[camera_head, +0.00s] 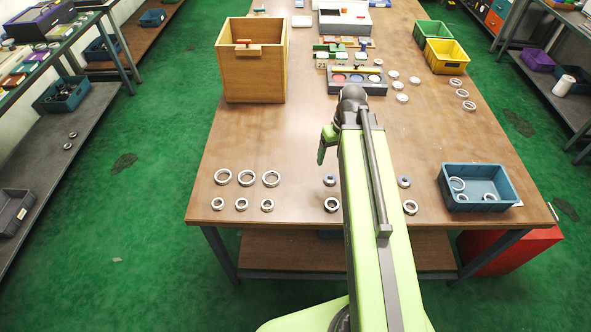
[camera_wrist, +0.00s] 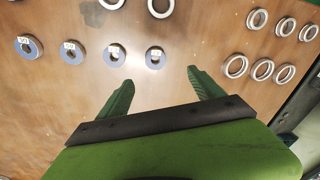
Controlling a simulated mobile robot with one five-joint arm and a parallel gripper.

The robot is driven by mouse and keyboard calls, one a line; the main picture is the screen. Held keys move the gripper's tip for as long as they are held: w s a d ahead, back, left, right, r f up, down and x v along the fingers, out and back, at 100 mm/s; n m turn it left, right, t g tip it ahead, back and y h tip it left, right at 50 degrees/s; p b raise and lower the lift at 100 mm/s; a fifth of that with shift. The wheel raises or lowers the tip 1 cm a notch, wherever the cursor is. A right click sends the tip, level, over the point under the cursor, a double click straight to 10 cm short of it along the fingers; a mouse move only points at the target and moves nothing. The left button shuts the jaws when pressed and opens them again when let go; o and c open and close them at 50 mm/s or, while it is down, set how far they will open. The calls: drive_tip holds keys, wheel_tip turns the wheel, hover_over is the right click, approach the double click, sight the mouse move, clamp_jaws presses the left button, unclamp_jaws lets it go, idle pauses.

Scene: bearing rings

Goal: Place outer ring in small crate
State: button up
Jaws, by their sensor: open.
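Several plain steel rings lie flat at the table's front left in the head view. The wider, thinner ones, which look like outer rings (camera_head: 222,184), form the back row. They also show in the wrist view as thin rings (camera_wrist: 229,72). The small crate appears to be the blue bin (camera_head: 470,205) at the front right, with several rings (camera_head: 457,184) inside. My gripper (camera_wrist: 160,78) is open and empty above the table. In the head view it (camera_head: 328,142) is behind the blue-faced rings (camera_head: 330,181), and one finger shows clearly. The crate is outside the wrist view.
A tall wooden box (camera_head: 252,80) stands at the back left. A grey tray with coloured discs (camera_head: 345,88) is behind my gripper. Yellow (camera_head: 444,56) and green (camera_head: 432,35) bins stand at the back right. My arm hides some front rings.

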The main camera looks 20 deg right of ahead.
drive_tip(key=s+a+h, duration=0.1)
drive_tip(key=a, duration=1.5)
drive_tip(key=shift+s+g, duration=0.25)
drive_tip(key=shift+g, duration=0.05)
